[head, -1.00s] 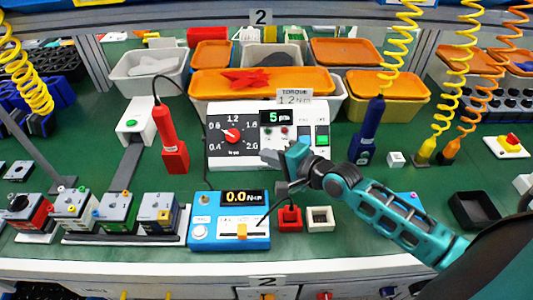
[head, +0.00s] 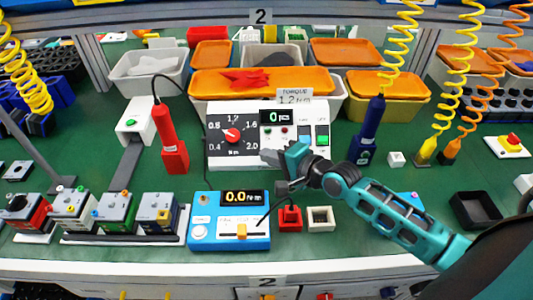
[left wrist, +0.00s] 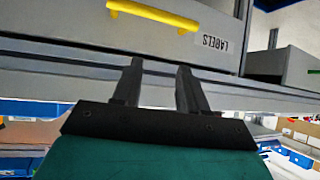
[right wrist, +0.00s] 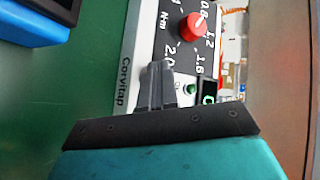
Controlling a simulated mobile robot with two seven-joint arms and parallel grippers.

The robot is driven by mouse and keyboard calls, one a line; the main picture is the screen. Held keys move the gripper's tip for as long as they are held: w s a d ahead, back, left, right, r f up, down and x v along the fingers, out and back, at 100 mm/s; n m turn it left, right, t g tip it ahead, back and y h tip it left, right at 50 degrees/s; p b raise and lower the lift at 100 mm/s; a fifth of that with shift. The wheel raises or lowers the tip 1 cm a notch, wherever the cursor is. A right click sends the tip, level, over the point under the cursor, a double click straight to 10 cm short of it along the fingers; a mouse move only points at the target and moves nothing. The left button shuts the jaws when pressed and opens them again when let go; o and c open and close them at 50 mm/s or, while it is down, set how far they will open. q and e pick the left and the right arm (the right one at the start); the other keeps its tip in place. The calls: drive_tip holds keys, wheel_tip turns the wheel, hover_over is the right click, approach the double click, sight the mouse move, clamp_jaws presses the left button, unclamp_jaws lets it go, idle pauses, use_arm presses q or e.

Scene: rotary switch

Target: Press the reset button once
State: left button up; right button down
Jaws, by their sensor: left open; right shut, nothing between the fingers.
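The white control box (head: 222,160) stands mid-bench, with a red rotary knob (head: 232,135) on a dark dial. Its small counter display (head: 273,116) reads 0. Small buttons sit below the display; their labels are too small to read, so I cannot tell which is reset. In the right wrist view a green button (right wrist: 190,88) shows just right of my fingertips. My right gripper (head: 270,156) is shut and empty at the box's lower front; I cannot tell if it touches. My left gripper (left wrist: 160,85) is open and empty, facing a grey drawer front.
A blue torque meter (head: 230,230) stands in front of the box. A red screwdriver (head: 170,140) is to the left and a blue one (head: 367,130) to the right. Orange-lidded bins (head: 262,82) stand behind. Small red and white trays lie in front.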

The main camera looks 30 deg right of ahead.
drive_tip(key=shift+s+a+r+p, duration=0.15)
drive_tip(key=shift+s+r+p, duration=0.35)
drive_tip(key=shift+p, duration=0.55)
drive_tip(key=shift+a+r, duration=0.1)
drive_tip(key=s+r+p, duration=0.2)
drive_tip(key=shift+a+r+p, duration=0.15)
drive_tip(key=shift+a+p, duration=0.25)
drive_tip(key=shift+s+a+r, duration=0.35)
drive_tip(key=shift+s+r, duration=0.25)
drive_tip(key=shift+r, duration=0.05)
